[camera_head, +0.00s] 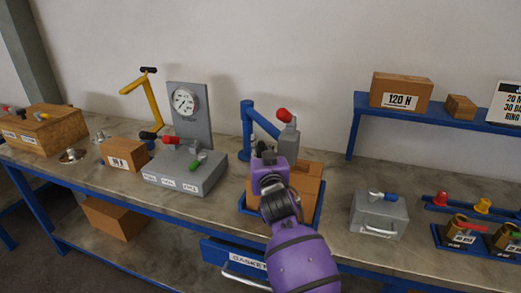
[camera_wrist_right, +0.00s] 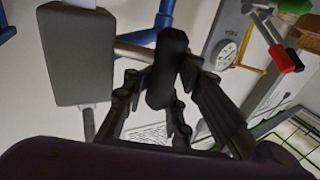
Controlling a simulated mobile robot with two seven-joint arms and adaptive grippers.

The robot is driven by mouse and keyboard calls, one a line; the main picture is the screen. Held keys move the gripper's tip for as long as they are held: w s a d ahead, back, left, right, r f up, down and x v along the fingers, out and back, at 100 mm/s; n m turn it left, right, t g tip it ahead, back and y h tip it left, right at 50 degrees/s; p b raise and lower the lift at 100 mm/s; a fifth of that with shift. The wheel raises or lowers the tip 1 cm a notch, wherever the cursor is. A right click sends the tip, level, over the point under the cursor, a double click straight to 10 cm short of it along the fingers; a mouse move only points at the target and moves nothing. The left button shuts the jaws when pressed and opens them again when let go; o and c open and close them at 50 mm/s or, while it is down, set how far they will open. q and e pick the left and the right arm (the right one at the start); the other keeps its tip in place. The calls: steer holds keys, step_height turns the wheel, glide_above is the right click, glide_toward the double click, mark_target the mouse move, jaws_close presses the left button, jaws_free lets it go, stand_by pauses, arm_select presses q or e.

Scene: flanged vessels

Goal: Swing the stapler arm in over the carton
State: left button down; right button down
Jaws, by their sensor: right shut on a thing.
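The stapler has a blue post (camera_head: 247,130) with a blue arm slanting right to a grey head (camera_head: 289,139) topped by a red knob (camera_head: 284,113). The brown carton (camera_head: 308,187) sits in a blue tray on the bench, partly hidden by my right arm. The head appears above the carton's back part; its exact overlap is unclear. My right gripper (camera_head: 267,153) is at the head's left, shut on a dark handle (camera_wrist_right: 168,65) on a grey rod. The grey head (camera_wrist_right: 75,55) fills the upper left of the wrist view. My left gripper is not in view.
Left of the stapler stands a grey gauge stand (camera_head: 186,175) with red and green handles. A grey metal box (camera_head: 379,215) is to the right. A blue shelf (camera_head: 437,118) holds cartons. Bare bench (camera_head: 335,200) lies between carton and metal box.

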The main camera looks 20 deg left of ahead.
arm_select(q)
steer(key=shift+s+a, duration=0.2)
arm_select(e)
steer(key=shift+s+a+f, duration=0.25)
steer(key=shift+a+f, duration=0.05)
steer(key=shift+f, duration=0.2)
steer(key=c, duration=1.9)
jaws_free()
steer(key=shift+c, duration=0.2)
steer(key=o, duration=0.3)
steer(key=shift+s, duration=0.15)
steer(key=shift+o, duration=0.5)
steer(key=shift+s+a+r, duration=0.1)
steer(key=shift+s+r, duration=0.05)
steer(key=shift+r, duration=0.2)
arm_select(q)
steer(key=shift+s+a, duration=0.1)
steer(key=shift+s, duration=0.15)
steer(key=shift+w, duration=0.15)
arm_select(e)
steer(key=v, duration=1.2)
